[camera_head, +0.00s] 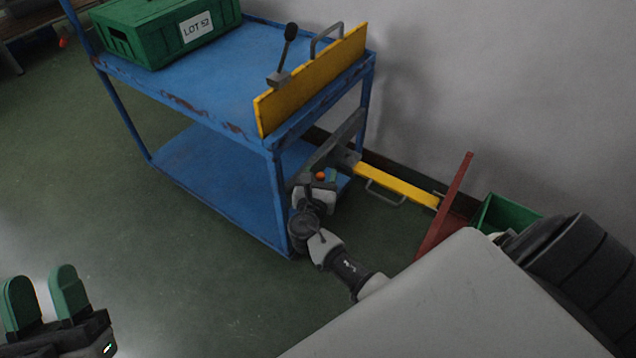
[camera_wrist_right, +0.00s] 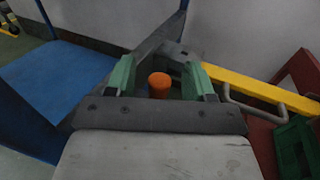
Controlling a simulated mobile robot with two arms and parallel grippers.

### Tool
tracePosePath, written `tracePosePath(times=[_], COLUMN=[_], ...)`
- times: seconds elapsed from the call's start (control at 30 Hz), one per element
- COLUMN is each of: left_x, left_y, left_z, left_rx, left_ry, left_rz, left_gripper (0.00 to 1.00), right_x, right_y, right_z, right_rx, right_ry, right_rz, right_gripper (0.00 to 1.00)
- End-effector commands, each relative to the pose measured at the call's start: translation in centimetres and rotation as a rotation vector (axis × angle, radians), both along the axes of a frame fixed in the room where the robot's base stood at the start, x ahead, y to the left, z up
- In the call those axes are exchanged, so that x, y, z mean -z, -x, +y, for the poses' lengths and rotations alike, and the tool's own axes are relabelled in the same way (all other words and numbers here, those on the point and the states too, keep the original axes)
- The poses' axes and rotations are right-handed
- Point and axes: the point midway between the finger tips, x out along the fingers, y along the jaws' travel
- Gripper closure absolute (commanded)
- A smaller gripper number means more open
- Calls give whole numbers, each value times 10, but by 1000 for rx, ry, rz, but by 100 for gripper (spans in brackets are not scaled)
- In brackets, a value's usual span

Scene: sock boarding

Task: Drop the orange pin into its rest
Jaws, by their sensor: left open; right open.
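The orange pin (camera_wrist_right: 160,86) stands between the two green fingers of my right gripper (camera_wrist_right: 161,78) in the right wrist view, with its round top showing. The fingers are apart, with a gap on each side of the pin. Its lower part is hidden behind the gripper body, and I cannot tell how it sits in a rest. In the head view the pin (camera_head: 320,176) shows as a small orange spot by my right gripper (camera_head: 322,178), beside the blue cart's lower right corner. My left gripper (camera_head: 42,294) is open and empty at the lower left.
The blue cart (camera_head: 190,160) carries a green crate (camera_head: 150,45) marked LOT 52 and a yellow panel (camera_head: 315,75) with a lever. A grey bar (camera_wrist_right: 155,45) and a yellow bar (camera_head: 395,186) lie close by. A red panel (camera_head: 445,210) and green bin (camera_head: 505,215) stand right.

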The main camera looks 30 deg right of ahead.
Motion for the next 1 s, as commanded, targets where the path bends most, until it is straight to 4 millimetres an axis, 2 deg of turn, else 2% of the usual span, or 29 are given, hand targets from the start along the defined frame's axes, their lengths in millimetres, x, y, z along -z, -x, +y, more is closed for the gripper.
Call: tracePosePath(times=[0.17,0.33,0.6,1.0], left_x=[11,30,59,67], left_y=[-10,-21,-27,-28], left_z=[0,0,4,5], left_rx=[-6,-16,-30,-33], left_ry=[-36,-87,-147,-162], left_rz=[129,309,529,585], left_gripper=[57,57,57,57], right_x=[-1,-2,-1,0], right_y=[15,37,67,75], right_z=[15,38,68,75], right_rx=[-2,-2,-1,0], right_ry=[-2,-4,-2,-1], right_rz=[2,2,1,-1], right_gripper=[47,47,47,47])
